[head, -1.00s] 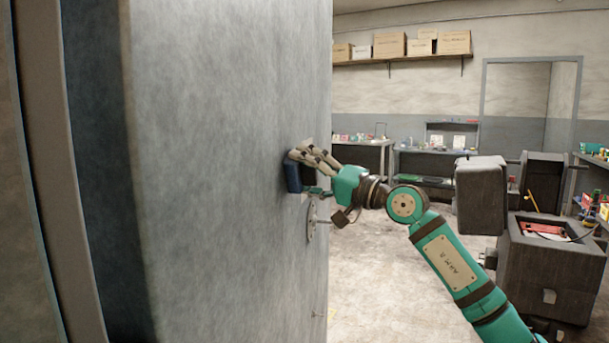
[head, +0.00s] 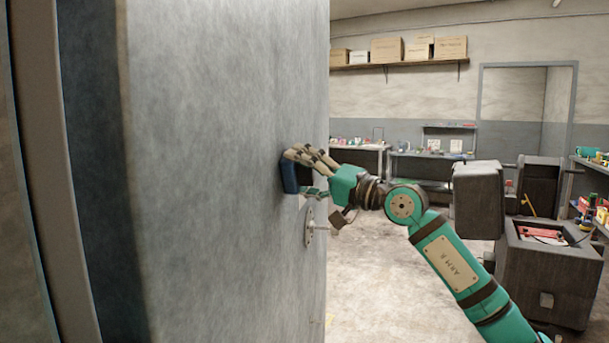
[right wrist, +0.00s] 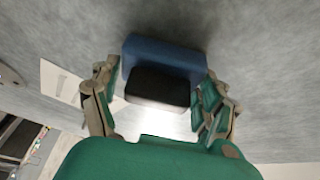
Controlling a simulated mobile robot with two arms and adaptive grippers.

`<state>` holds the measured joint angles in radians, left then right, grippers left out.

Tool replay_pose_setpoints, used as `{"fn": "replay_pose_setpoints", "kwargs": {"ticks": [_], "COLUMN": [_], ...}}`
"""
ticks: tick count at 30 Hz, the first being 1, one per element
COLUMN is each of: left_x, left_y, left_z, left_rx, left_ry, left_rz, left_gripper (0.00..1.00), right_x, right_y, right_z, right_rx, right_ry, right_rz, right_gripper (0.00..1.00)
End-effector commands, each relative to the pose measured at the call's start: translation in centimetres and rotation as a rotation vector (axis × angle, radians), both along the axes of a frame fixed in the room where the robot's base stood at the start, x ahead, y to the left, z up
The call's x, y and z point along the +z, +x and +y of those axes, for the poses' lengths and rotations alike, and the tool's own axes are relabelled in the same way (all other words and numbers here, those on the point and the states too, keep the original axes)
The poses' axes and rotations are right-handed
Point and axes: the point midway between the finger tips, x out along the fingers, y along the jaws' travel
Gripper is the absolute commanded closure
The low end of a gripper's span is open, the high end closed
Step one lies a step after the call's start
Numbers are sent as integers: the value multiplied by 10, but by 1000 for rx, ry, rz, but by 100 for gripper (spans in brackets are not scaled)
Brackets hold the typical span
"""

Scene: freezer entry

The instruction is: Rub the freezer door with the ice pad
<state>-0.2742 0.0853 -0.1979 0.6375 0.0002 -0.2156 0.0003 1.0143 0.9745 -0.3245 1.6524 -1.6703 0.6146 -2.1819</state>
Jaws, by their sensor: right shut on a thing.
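The grey freezer door (head: 220,150) fills the left half of the head view and stands open at an angle to me. My right gripper (head: 303,172) is at the door's face near its right edge. It is shut on the ice pad (head: 289,174), a blue pad with a black block on its back. The pad is at the door surface and looks to be touching it. In the right wrist view the ice pad (right wrist: 160,60) sits between the fingers, with the door (right wrist: 255,50) behind it. My left gripper is not in view.
A white label (right wrist: 62,84) is on the door beside the fingers. Dark equipment boxes (head: 545,270) stand at right. Open floor (head: 370,265) lies between.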

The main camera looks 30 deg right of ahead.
Motion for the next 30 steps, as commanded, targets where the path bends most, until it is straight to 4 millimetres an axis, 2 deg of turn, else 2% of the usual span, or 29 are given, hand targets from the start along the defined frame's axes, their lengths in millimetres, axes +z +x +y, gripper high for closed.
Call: {"fn": "replay_pose_setpoints", "kwargs": {"ticks": [1,8,18,26,28,30], "left_x": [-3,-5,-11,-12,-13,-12], "left_y": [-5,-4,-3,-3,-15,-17], "left_z": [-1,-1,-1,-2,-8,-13], "left_rx": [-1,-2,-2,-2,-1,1], "left_ry": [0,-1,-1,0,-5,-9], "left_rz": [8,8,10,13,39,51], "left_gripper": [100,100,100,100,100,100], "right_x": [-2,-1,-2,-2,-2,-2], "right_y": [-3,-8,-27,-32,-36,-39], "right_z": [2,7,27,33,35,38], "right_rx": [1,0,1,2,1,2], "right_ry": [-2,-1,-1,-1,-1,-1], "right_rz": [-1,0,-1,-1,-1,-1], "right_gripper": [47,47,47,47,47,47]}}
